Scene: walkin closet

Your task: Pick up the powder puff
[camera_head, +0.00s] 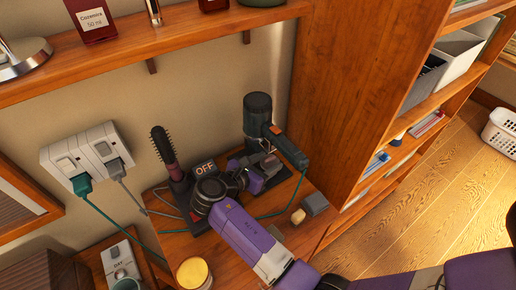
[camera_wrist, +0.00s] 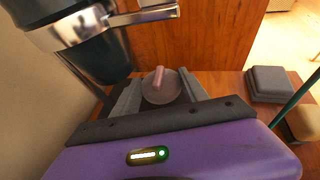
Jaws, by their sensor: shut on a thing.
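The powder puff shows in the wrist view as a round, dull pinkish disc (camera_wrist: 160,92) with a small pink handle on top. It sits between the two grey fingers of my gripper (camera_wrist: 158,95), which are shut on it. In the head view my gripper (camera_head: 263,166) is over the back of the small wooden table, just below the hair dryer, with a small pinkish patch of the puff (camera_head: 269,162) at its fingers. I cannot tell whether the puff still touches the surface under it.
A dark hair dryer (camera_head: 258,117) stands very close to my gripper and looms in the wrist view (camera_wrist: 88,45). A round hairbrush (camera_head: 163,150) stands left. A grey box (camera_head: 315,204) and tan block (camera_head: 298,216) lie right. A candle jar (camera_head: 194,274) stands in front; teal cord (camera_head: 125,225) crosses.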

